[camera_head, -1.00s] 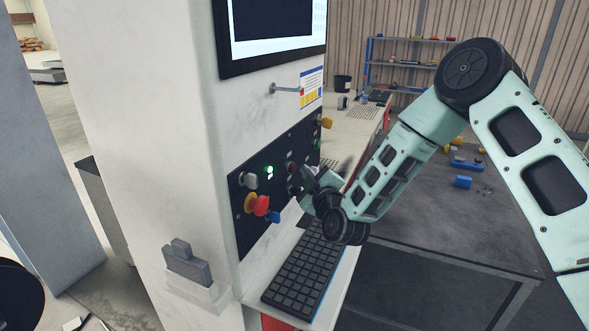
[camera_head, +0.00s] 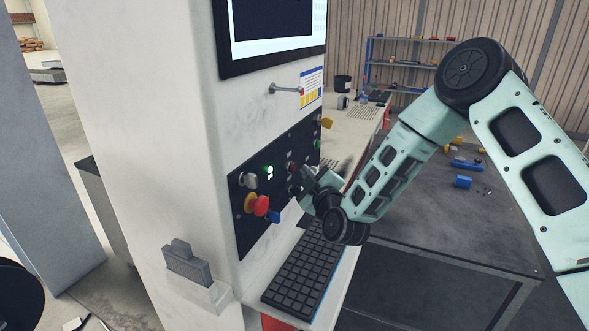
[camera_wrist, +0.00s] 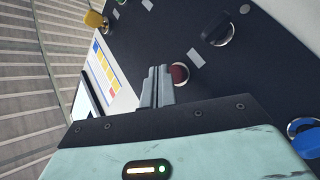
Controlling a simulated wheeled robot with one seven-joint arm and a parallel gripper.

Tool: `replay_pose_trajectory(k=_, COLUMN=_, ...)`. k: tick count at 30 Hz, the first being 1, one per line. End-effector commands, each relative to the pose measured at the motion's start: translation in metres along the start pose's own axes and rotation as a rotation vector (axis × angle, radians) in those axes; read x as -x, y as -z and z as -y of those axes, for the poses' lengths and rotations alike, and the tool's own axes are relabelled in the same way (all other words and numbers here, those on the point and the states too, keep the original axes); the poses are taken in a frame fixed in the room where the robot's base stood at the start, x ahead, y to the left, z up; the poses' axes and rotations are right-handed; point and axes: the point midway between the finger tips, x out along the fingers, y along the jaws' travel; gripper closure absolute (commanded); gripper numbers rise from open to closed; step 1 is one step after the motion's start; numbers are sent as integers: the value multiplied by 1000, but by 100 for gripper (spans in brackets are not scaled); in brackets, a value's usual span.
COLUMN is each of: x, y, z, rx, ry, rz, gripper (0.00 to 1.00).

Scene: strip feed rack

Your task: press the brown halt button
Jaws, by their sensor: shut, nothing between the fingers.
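In the wrist view, a dark reddish-brown round button (camera_wrist: 180,73) with a light ring sits on the dark control panel (camera_wrist: 262,70). My gripper (camera_wrist: 158,70) is shut and empty. Its fingertips show just left of the button in that view; whether they touch the panel cannot be told. In the head view, my gripper (camera_head: 306,180) is close to the right part of the panel (camera_head: 244,232) and hides some of its face. I cannot surely pick out the brown button there.
A red mushroom button (camera_head: 261,205) and a lit green lamp (camera_head: 268,170) are farther left in the head view. A keyboard (camera_head: 304,270) lies below.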

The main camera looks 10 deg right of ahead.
Motion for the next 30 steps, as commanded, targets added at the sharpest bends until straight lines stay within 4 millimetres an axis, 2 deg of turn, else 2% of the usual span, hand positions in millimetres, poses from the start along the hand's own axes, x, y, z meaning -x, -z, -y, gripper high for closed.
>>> replay_pose_trajectory(k=30, x=-7, y=5, z=5, rx=0, ry=0, rz=0, gripper=100)
